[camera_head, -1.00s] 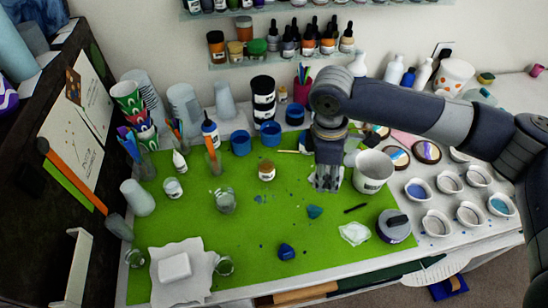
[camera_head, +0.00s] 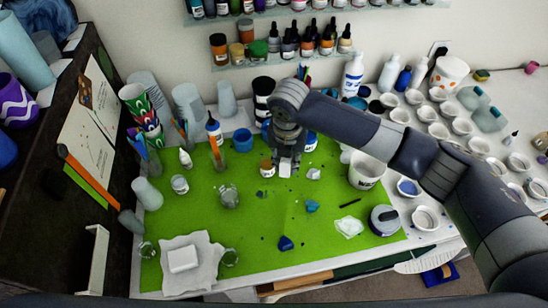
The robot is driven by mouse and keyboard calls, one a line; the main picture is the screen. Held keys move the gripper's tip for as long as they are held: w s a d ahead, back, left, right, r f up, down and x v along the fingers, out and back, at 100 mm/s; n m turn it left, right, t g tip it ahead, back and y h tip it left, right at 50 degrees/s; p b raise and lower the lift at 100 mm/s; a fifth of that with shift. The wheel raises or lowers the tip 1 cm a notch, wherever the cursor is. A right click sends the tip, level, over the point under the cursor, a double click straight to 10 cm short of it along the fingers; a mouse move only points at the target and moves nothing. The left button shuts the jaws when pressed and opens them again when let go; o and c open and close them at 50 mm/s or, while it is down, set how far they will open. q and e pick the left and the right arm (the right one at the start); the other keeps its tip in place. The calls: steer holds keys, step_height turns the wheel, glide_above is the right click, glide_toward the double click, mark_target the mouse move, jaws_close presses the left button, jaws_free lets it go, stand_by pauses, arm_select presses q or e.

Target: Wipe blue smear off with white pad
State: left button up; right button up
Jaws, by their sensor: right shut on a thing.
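My right gripper (camera_head: 286,165) points down over the upper middle of the green mat (camera_head: 265,215). It is shut on a small white piece, perhaps the white pad (camera_head: 285,171), mostly hidden by the fingers. I cannot tell whether the piece touches the mat. A teal-blue patch (camera_head: 312,206) lies on the mat, in front and to the right of the gripper. A darker blue patch (camera_head: 286,243) lies nearer the mat's front edge. I cannot tell which is the smear. A white block (camera_head: 183,258) sits on a white cloth (camera_head: 208,248) at front left. My left gripper is not in view.
A white cup (camera_head: 366,170) and a lidded tub (camera_head: 385,220) stand right of the gripper. A small jar (camera_head: 267,167) is close on its left. A clear crumpled piece (camera_head: 349,227) lies at front right. Jars and cups line the back. The mat's middle is mostly free.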

steer(key=a+f+n, duration=0.1)
steer(key=f+n, duration=0.1)
steer(key=a+f+n+b, duration=0.1)
steer(key=f+n, duration=0.1)
steer(key=n, duration=0.1)
steer(key=a+f+n+b, duration=0.1)
steer(key=f+n, duration=0.1)
steer(key=shift+a+f+y, duration=0.15)
steer(key=shift+f+y, duration=0.1)
steer(key=shift+y, duration=0.15)
stand_by(0.3)
steer(key=shift+r, duration=0.1)
